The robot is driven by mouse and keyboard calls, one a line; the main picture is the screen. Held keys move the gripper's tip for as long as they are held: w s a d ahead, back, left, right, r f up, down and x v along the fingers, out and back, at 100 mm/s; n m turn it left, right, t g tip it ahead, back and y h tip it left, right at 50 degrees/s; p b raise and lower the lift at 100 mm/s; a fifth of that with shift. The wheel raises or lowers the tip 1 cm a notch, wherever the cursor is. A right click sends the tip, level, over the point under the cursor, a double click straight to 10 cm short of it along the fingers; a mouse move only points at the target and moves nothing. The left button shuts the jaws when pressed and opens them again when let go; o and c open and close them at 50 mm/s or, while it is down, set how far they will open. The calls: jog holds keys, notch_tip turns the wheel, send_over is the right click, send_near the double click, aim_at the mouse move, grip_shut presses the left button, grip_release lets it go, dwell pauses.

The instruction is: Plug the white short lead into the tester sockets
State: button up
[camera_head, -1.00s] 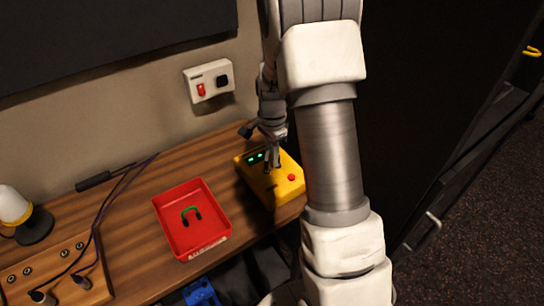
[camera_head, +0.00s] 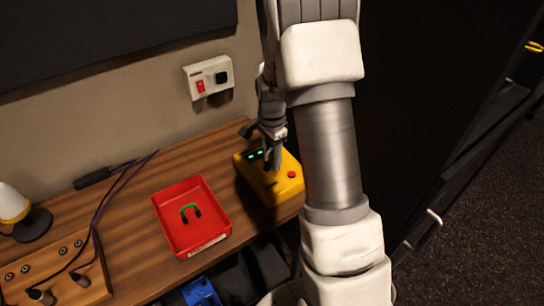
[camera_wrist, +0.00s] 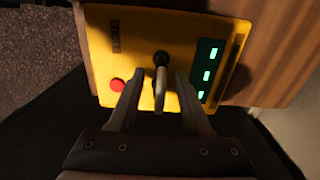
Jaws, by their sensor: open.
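The yellow tester (camera_head: 284,188) sits on the desk with a red button and lit green lamps; it also fills the wrist view (camera_wrist: 137,64). The white short lead (camera_wrist: 159,92) stands up from the tester face, seen nearly edge-on, with a black plug end (camera_wrist: 161,58) at the face. Its other end is hidden. The plug end appears to be at a socket; how deep it sits I cannot tell. My gripper (camera_wrist: 157,82) is open, with one finger on each side of the lead and gaps visible. In the head view my gripper (camera_head: 272,158) is just above the tester.
A wooden socket panel (camera_head: 50,270) with dark cables and a lamp (camera_head: 14,205) stand at the far left. A wall switch box (camera_head: 208,77) is behind.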

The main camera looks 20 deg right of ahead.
notch_tip(320, 180, up, 17)
jog(key=p, duration=0.1)
jog(key=shift+r, duration=0.2)
dwell(0.3)
dwell(0.3)
jog(key=s+a+r+n+t, duration=0.1)
jog(key=s+a+r+n, duration=0.2)
jog(key=s+r+n, duration=0.15)
jog(key=s+a+r+n+t, duration=0.2)
jog(key=s+a+r+n, duration=0.1)
jog(key=s, duration=0.3)
jog(key=s+a+n+t, duration=0.2)
jog(key=s+n, duration=0.6)
jog(key=s, duration=0.4)
jog(key=shift+a+t, duration=0.3)
jog(key=shift+a, duration=0.4)
